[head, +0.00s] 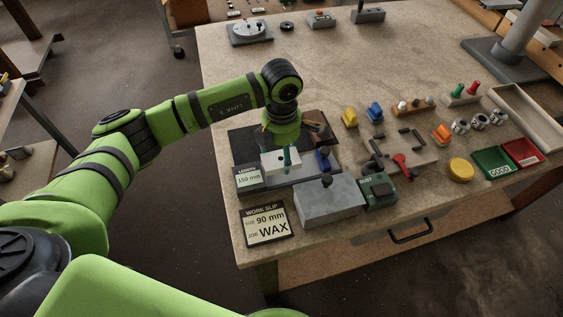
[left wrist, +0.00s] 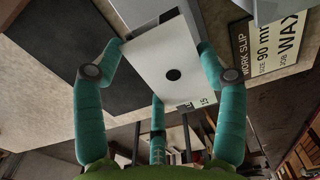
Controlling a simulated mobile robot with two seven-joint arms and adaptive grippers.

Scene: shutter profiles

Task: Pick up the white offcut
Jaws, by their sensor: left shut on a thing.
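The white offcut (left wrist: 158,62) is a pale block with a round black mark on its face. In the left wrist view it sits between the teal fingers of my left gripper (left wrist: 163,80), which is shut on it. In the head view the white offcut (head: 271,164) shows under my left wrist, with a teal finger of the left gripper (head: 287,158) in front of it. The arm hides part of it, and I cannot tell whether it is clear of the surface beneath. My right gripper is not in view.
A length display reading 150 mm (head: 249,179) is close by the offcut. A grey block (head: 328,206), a dark green box (head: 377,191) and the work slip (head: 266,224) stand in front. Green (head: 492,176) and red (head: 541,160) bins are at the right. The table's back middle is clear.

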